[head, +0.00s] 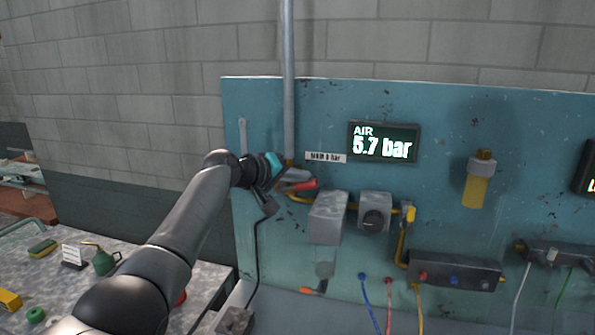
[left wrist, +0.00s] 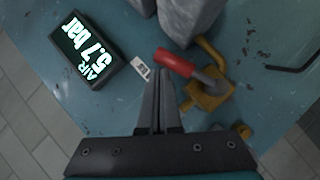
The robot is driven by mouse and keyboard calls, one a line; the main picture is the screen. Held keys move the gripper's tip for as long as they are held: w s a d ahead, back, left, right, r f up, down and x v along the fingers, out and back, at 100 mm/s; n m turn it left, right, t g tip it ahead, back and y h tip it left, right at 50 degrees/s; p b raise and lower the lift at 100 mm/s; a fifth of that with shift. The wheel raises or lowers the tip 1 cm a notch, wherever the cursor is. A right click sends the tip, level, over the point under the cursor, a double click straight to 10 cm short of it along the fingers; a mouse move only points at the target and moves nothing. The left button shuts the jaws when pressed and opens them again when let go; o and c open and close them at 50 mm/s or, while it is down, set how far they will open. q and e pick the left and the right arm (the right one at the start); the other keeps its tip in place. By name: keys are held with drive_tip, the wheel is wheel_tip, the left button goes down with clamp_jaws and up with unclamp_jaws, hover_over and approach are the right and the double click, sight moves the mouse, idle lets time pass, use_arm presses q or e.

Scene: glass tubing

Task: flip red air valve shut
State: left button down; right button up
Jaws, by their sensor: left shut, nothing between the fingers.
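The red air valve handle (head: 304,184) sticks out to the right near the foot of the grey vertical pipe on the teal panel. In the left wrist view the red handle (left wrist: 175,62) joins a grey lever on a brass valve body (left wrist: 207,95). My left gripper (head: 290,178) is at the valve, its fingers closed together and empty. In the left wrist view my fingertips (left wrist: 160,78) are just beside the free end of the red handle; I cannot tell whether they touch it. My gripper partly hides the valve body in the head view. My right gripper is out of view.
The display (head: 383,143) reads AIR 5.7 bar. A white label (head: 326,157) is above the valve. A grey box (head: 328,218) and a regulator with a black knob (head: 374,213) stand close to the right. A bench (head: 140,264) with small items is at lower left.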

use_arm(q)
drive_tip(key=shift+s+d+f, duration=0.2)
drive_tip(key=shift+d+f, duration=0.55)
drive_tip(key=shift+f, duration=0.3)
drive_tip(key=shift+f, duration=0.1)
drive_tip(key=shift+r+p, duration=0.3)
drive_tip(key=shift+r, duration=0.15)
drive_tip(key=s+a+r+p, duration=0.2)
drive_tip(key=s+r, duration=0.6)
drive_tip(key=shift+s+a+r, duration=0.3)
drive_tip(key=shift+s+a, duration=0.05)
drive_tip(key=shift+a, duration=0.05)
idle(0.5)
